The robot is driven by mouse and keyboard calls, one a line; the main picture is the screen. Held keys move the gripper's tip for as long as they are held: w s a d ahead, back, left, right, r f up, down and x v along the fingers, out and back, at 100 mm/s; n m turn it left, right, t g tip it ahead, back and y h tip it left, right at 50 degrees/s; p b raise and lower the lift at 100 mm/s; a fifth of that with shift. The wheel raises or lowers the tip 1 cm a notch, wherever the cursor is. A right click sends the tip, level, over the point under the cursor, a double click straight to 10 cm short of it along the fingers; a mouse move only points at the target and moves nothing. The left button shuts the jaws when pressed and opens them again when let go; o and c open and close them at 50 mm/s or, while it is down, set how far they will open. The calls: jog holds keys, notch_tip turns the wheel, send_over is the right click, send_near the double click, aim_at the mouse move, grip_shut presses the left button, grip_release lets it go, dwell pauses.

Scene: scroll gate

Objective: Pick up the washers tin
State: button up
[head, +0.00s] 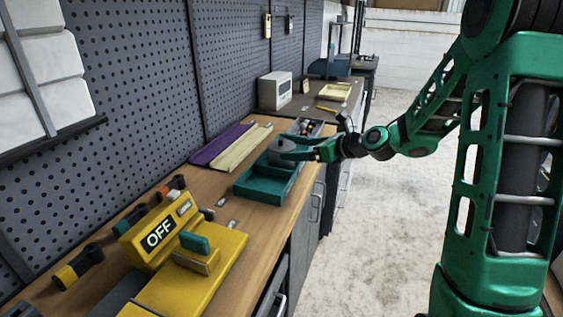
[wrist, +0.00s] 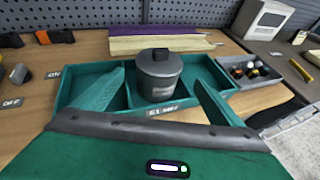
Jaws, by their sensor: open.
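A dark grey round tin with a knobbed lid (wrist: 160,76) stands upright in the middle compartment of a teal tray (wrist: 78,84). No washers label can be read on it. In the head view the tin (head: 281,147) is partly covered by my gripper (head: 290,151), and the tray (head: 262,190) lies near the bench's front edge. In the wrist view my gripper (wrist: 160,80) is open, with one green finger on each side of the tin. Gaps show between the fingers and the tin.
A grey bin of small coloured parts (wrist: 250,73) stands right of the tray. Purple and cream strips (head: 230,147) lie behind it. A yellow box marked OFF (head: 160,235) stands nearer on the bench. A pegboard wall (head: 130,80) rises behind.

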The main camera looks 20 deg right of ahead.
aim_at(282, 150)
jog(key=x, duration=0.9)
jog(key=shift+s+a, duration=0.1)
jog(key=shift+a, duration=0.05)
jog(key=c, duration=1.1)
